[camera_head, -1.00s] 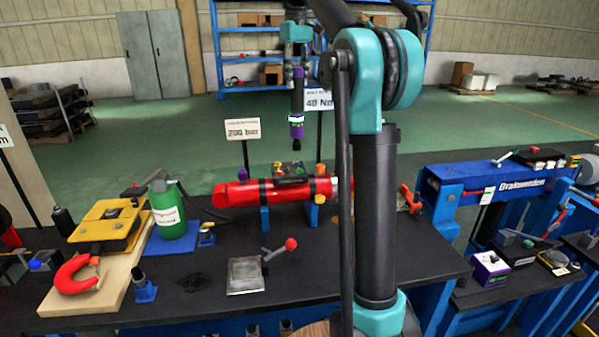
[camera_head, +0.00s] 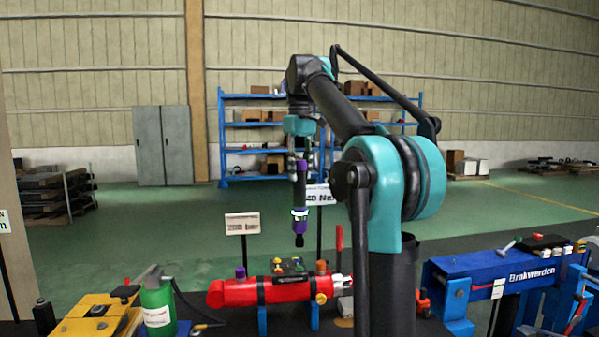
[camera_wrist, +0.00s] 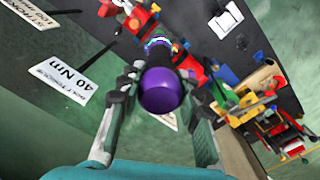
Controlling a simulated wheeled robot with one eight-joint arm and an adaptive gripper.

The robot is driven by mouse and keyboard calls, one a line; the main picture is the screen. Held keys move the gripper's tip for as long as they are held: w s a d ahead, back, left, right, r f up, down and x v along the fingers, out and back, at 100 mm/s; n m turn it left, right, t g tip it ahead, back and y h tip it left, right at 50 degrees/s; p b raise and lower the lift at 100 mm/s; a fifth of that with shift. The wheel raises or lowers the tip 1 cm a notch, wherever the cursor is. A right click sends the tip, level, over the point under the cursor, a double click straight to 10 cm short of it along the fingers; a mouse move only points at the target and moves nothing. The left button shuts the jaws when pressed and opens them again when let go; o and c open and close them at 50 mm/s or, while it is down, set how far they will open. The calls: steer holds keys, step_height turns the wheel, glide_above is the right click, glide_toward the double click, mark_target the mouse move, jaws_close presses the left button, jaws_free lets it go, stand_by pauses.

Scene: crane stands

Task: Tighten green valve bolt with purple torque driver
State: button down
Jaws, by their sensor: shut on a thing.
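My gripper (camera_head: 299,160) is shut on the purple torque driver (camera_head: 300,221), which hangs upright, tip down. The driver is in the air above the red cylinder (camera_head: 240,292), its dark tip apart from the valve block (camera_head: 289,277). A small green spot on that block looks like the green valve bolt (camera_head: 298,267); it is too small to make out well. In the wrist view the driver's round purple end (camera_wrist: 168,90) sits between the fingers of my gripper (camera_wrist: 160,76) and hides much of what lies below.
A green bottle (camera_head: 158,308) and yellow block (camera_head: 88,329) are at left. A blue beam (camera_head: 505,276) is at right. Shelves (camera_head: 250,132) stand far back.

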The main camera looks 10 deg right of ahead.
mark_target(300, 196)
steer(key=shift+f, duration=3.95)
stand_by(2.0)
